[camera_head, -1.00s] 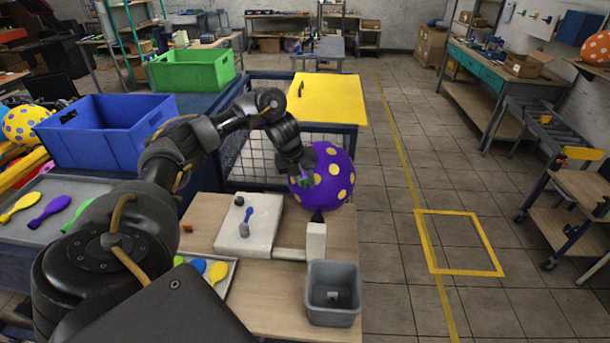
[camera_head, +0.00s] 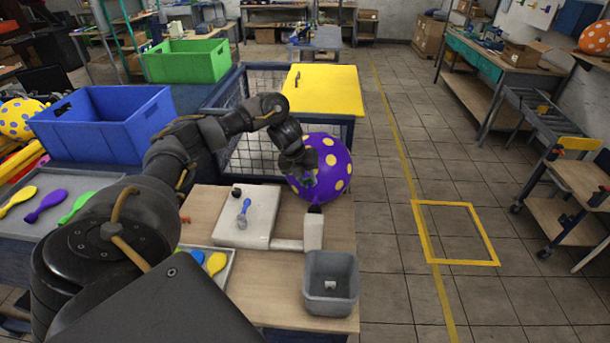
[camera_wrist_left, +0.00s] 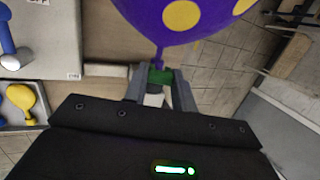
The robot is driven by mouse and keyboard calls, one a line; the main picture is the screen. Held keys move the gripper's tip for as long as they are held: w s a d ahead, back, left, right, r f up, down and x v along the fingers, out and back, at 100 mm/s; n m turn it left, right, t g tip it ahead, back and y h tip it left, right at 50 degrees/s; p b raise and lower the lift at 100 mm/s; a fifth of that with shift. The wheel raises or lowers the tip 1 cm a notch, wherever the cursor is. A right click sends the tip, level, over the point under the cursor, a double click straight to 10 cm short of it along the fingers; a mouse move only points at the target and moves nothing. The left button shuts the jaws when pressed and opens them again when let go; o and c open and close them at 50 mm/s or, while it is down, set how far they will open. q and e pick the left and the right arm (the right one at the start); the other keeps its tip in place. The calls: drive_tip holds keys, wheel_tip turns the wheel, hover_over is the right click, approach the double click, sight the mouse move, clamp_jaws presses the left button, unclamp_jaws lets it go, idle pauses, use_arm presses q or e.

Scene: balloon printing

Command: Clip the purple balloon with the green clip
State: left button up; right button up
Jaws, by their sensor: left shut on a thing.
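The purple balloon with yellow dots (camera_head: 335,165) is inflated and stands at the far edge of the wooden workbench, above the white nozzle post (camera_head: 313,232). It also shows at the top of the left wrist view (camera_wrist_left: 190,18), with its neck running down to the fingertips. My left gripper (camera_head: 308,184) is in front of the balloon's lower left side. In the left wrist view my left gripper (camera_wrist_left: 160,80) is shut on the green clip (camera_wrist_left: 159,75), which is at the balloon's neck. I cannot tell whether the clip encloses the neck. My right gripper is not in view.
A grey bin (camera_head: 331,283) stands at the bench's front right. A white device (camera_head: 246,217) lies on the bench, and a tray with flat balloons (camera_head: 217,263) is at front left. Blue (camera_head: 104,127) and green crates (camera_head: 187,62) stand further left.

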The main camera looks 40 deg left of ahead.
sight(314, 194)
use_arm(q)
drive_tip(key=shift+x, duration=0.8)
drive_tip(key=shift+b+x, duration=1.25)
drive_tip(key=shift+x, duration=0.4)
drive_tip(key=shift+d+r, duration=0.1)
drive_tip(key=shift+d+f+b, duration=0.2)
drive_tip(key=shift+f+b, duration=0.25)
drive_tip(key=shift+f, duration=0.45)
drive_tip(key=shift+w+d+f+b, duration=0.2)
drive_tip(key=shift+f+b, duration=0.25)
drive_tip(key=shift+f, duration=0.2)
drive_tip(key=o, duration=0.9)
drive_tip(key=shift+c, duration=0.2)
